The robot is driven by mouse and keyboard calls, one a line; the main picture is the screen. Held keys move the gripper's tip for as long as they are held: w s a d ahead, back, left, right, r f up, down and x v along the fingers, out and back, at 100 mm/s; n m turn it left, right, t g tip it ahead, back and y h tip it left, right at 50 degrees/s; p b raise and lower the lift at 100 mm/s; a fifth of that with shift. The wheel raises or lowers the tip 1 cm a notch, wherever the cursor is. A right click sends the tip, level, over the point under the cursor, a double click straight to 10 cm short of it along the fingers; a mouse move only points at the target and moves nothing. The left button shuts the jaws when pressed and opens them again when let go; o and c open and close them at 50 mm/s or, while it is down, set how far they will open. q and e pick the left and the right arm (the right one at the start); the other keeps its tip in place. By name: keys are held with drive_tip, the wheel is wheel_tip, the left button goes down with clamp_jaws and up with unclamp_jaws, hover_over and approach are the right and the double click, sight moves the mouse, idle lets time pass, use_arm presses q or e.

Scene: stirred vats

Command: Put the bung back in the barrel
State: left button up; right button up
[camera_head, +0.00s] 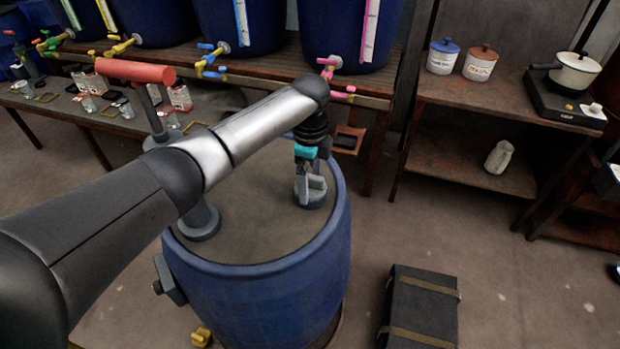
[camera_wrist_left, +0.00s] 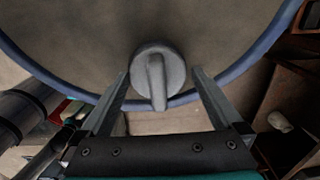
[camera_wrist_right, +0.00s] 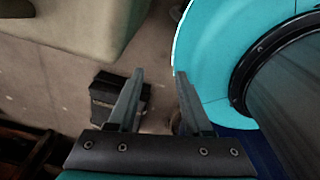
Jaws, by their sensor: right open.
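The blue barrel (camera_head: 270,285) stands in the middle of the head view with a flat grey-brown top. A round grey bung (camera_head: 313,201) with a raised grip bar is at the right part of the barrel's top. I cannot tell whether it sits in a hole. It also shows in the left wrist view (camera_wrist_left: 154,62). My left gripper (camera_head: 311,176) points down over the bung. Its fingers are apart, with the bung's grip showing between them and clear of both. My right gripper (camera_wrist_right: 159,75) is open and empty in the right wrist view, outside the head view.
A hand pump with a red handle (camera_head: 135,71) stands on the barrel's left part. A dark strapped case (camera_head: 420,308) lies on the floor at right. Blue vats with coloured taps line the back bench. A shelf (camera_head: 470,160) with jars stands at right.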

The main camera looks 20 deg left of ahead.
sight(310, 176)
use_arm(q)
drive_tip(key=shift+s+f, duration=0.35)
drive_tip(key=shift+f, duration=0.35)
drive_tip(key=shift+w+r, duration=0.1)
drive_tip(key=shift+r, duration=0.4)
drive_tip(key=shift+d+r+p, duration=0.1)
drive_tip(key=shift+r+p, duration=0.2)
drive_tip(key=shift+r, duration=0.05)
wheel_tip(310, 176, up, 6)
drive_tip(key=p, duration=0.6)
drive_tip(key=shift+w, duration=0.1)
wheel_tip(310, 176, up, 6)
drive_tip(key=p, duration=0.6)
drive_tip(key=shift+p, duration=0.3)
